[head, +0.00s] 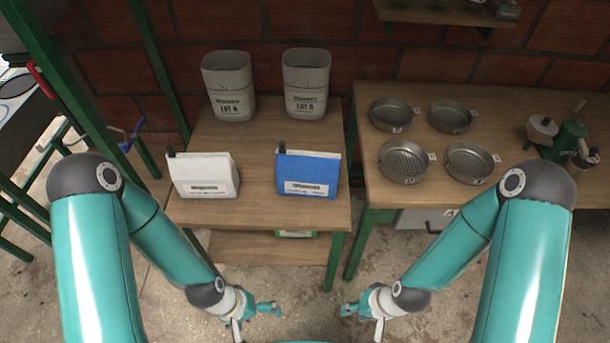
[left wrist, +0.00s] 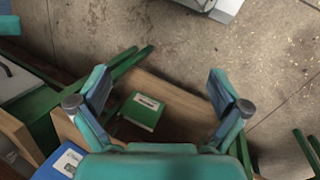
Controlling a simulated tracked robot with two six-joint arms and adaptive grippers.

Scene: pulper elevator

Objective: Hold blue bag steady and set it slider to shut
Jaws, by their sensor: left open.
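The blue bag (head: 308,173) stands upright on the wooden table, with a white label on its lower front. Its dark slider (head: 282,148) sits at the left end of the bag's top edge. A blue corner with a white label, which looks like the same bag (left wrist: 64,160), shows at lower left in the left wrist view. My left gripper (head: 253,318) is open and empty, low in front of the table, apart from the bag; its spread fingers also show in the left wrist view (left wrist: 160,100). My right gripper (head: 364,318) is also low in front, fingers spread and empty.
A white bag (head: 205,176) with a dark slider stands left of the blue one. Two grey lot containers (head: 229,85) (head: 305,82) stand behind. A green box (left wrist: 141,111) lies on the lower shelf. Several round sieves (head: 404,161) lie on the right table.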

